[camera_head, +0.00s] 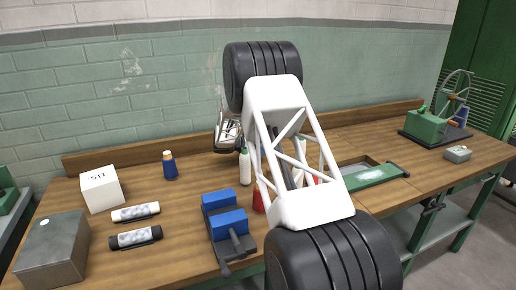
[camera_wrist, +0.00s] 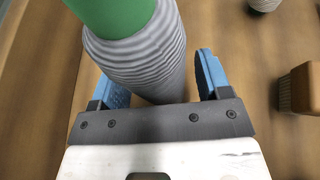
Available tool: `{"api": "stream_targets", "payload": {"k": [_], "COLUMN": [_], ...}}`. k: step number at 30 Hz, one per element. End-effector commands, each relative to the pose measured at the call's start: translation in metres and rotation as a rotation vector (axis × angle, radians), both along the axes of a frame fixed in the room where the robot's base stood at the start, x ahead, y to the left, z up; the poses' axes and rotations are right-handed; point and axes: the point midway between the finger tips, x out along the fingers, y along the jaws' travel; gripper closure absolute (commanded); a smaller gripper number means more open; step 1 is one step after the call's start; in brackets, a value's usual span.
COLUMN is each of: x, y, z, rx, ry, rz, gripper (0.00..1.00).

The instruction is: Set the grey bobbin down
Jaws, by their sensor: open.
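The grey bobbin (camera_wrist: 145,62) is in the wrist view, a ribbed roll of grey thread with a green end (camera_wrist: 113,14) toward the top edge. My gripper (camera_wrist: 160,80) is open, with one blue fingertip on each side of the bobbin's lower part. A gap shows between the bobbin and the right fingertip; the left fingertip lies close to it, and I cannot tell whether they touch. The bobbin's far end and its contact with the wooden surface are hidden. In the head view my white arm covers the middle of the bench, and I cannot make out the grey bobbin there.
The workbench (camera_head: 185,205) holds a blue bobbin (camera_head: 170,168), a white box (camera_head: 102,190), a blue vise (camera_head: 226,224), a white bottle (camera_head: 245,168) and a green tray (camera_head: 372,176). A brown block (camera_wrist: 302,88) stands at the right in the wrist view.

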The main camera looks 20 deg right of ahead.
Motion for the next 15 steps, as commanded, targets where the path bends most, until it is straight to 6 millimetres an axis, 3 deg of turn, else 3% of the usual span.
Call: {"api": "stream_targets", "payload": {"k": [8, 15], "x": [-0.001, -0.003], "y": [0.008, 0.035], "z": [0.007, 0.017], "rx": [0.0, 0.0], "ry": [0.0, -0.001], "rz": [0.001, 0.002], "gripper": [0.29, 0.29]}}
